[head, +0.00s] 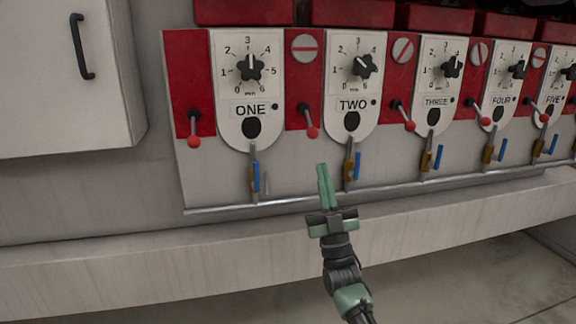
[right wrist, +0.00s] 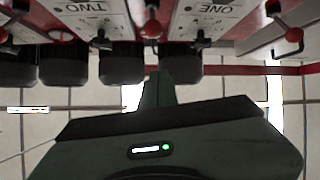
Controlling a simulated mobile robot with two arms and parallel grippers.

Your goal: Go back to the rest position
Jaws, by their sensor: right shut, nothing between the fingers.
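My right gripper (head: 325,185) is in the lower middle of the head view, its green fingers pointing up at the machine's front. The fingers are shut together and empty. They stand in front of the pipe rail, between the valves under panels ONE and TWO, apart from any lever as far as I can see. In the right wrist view the gripper's green body (right wrist: 165,140) fills the bottom, with the machine upside down above it. My left gripper is not in view.
Panels ONE (head: 250,85) to FIVE carry dials, red-knobbed levers (head: 312,132) and blue-handled valves (head: 357,166) over a pipe rail (head: 400,187). A pale ledge (head: 130,280) runs below. A cabinet door (head: 55,90) is at left. Open floor (head: 500,280) lies at lower right.

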